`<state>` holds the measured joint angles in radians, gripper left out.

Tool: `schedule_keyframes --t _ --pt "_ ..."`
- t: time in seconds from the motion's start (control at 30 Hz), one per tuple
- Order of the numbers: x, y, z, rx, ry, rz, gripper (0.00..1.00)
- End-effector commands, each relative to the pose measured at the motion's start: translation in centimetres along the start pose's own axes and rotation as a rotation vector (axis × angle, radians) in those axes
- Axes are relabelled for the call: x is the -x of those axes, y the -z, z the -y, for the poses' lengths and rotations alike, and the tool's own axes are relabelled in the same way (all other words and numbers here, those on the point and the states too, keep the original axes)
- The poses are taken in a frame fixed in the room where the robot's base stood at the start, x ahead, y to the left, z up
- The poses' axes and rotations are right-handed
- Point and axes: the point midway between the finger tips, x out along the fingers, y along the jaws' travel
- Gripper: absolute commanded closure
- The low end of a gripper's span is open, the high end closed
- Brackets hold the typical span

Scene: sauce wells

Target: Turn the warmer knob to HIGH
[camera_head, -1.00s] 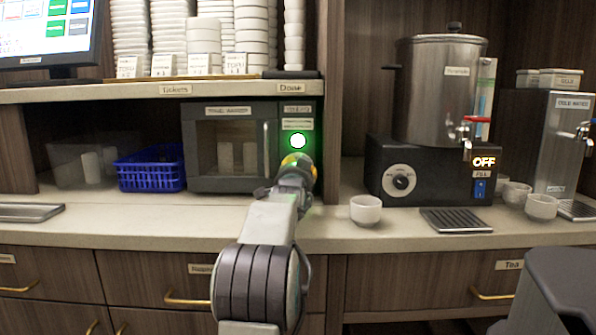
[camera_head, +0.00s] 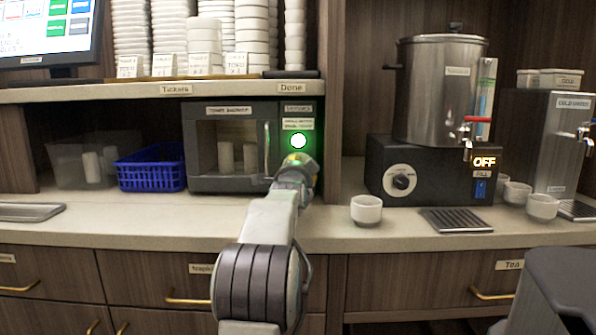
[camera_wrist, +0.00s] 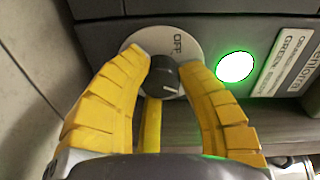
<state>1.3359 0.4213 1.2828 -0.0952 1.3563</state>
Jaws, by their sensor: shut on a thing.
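The towel warmer (camera_head: 232,111) is a dark box with a glass door under the shelf in the head view. Its knob is hidden there behind my gripper (camera_head: 299,165). In the wrist view the dark knob (camera_wrist: 164,78) sits on a pale round dial (camera_wrist: 142,43) printed "OFF". A short light mark on the knob points to the right, away from the word OFF. The yellow fingers of my gripper (camera_wrist: 165,69) close on the knob from both sides. HIGH cannot be read. A green lamp (camera_head: 299,141) beside the knob is lit, also in the wrist view (camera_wrist: 235,66).
A blue basket (camera_head: 151,170) stands left of the warmer. On the right are a drinks urn (camera_head: 425,95) on a black base with another dial (camera_head: 401,181), a white cup (camera_head: 366,211) and a drip tray (camera_head: 455,221). The counter before the warmer is mostly clear.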

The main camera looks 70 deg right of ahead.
Motion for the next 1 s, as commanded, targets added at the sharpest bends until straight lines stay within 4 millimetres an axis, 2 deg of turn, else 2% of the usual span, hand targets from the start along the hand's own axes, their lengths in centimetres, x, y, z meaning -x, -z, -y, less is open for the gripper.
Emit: schedule_keyframes --t 0.03,0.4,1.0 --pt "0.09 0.42 0.70 -0.035 0.012 -0.006 0.99" --pt "0.08 0.36 0.66 -0.232 -0.003 -0.003 0.99" --pt "0.08 0.33 0.63 -0.285 -0.007 -0.002 0.99"
